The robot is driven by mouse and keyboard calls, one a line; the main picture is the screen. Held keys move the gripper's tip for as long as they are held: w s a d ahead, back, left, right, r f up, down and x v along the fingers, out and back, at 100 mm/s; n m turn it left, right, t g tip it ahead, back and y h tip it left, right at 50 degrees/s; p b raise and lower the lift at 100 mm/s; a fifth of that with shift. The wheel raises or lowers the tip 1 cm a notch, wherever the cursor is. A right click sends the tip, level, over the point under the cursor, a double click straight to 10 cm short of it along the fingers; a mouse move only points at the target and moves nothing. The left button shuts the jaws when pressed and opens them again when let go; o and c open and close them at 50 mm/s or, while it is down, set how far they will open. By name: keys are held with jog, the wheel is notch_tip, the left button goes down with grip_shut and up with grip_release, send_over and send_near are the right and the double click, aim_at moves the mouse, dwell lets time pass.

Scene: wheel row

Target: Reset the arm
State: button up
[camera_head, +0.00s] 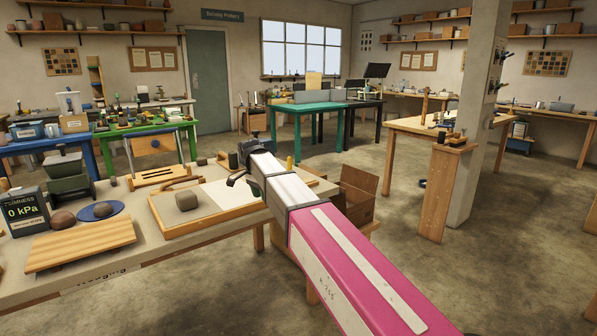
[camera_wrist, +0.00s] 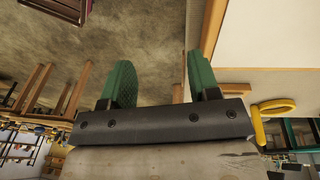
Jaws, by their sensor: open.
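My arm, with pink and white casing, reaches from the bottom right of the head view out over the right end of the near bench (camera_head: 130,262). Its far end, with my gripper (camera_head: 238,165), is small and dark there, and the fingers are hard to make out. In the wrist view my gripper (camera_wrist: 158,85) shows two green ribbed fingers set well apart. Nothing is between them; grey floor shows through the gap.
A framed board (camera_head: 168,232) with a grey lump (camera_head: 187,201) lies just left of my arm. A cardboard box (camera_head: 357,193) is right of the arm. Open floor lies right.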

jog(key=s+d+f+n+y, duration=0.1)
jog(key=s+d+f+n, duration=0.25)
jog(key=d+f, duration=0.6)
jog(key=s+d+f+n, duration=0.2)
jog(key=s+d+f, duration=0.2)
jog(key=d+f, duration=0.5)
jog(key=s+d+f+n, duration=0.2)
jog(key=s+d+f, duration=0.3)
jog(key=s+d, duration=0.1)
jog(key=s+d+f+n+y, duration=0.1)
jog(key=s+d+f+n, duration=0.1)
jog(key=s+d+f, duration=0.3)
jog(key=s+d, duration=0.2)
jog(key=d, duration=0.1)
jog(key=shift+n, duration=0.25)
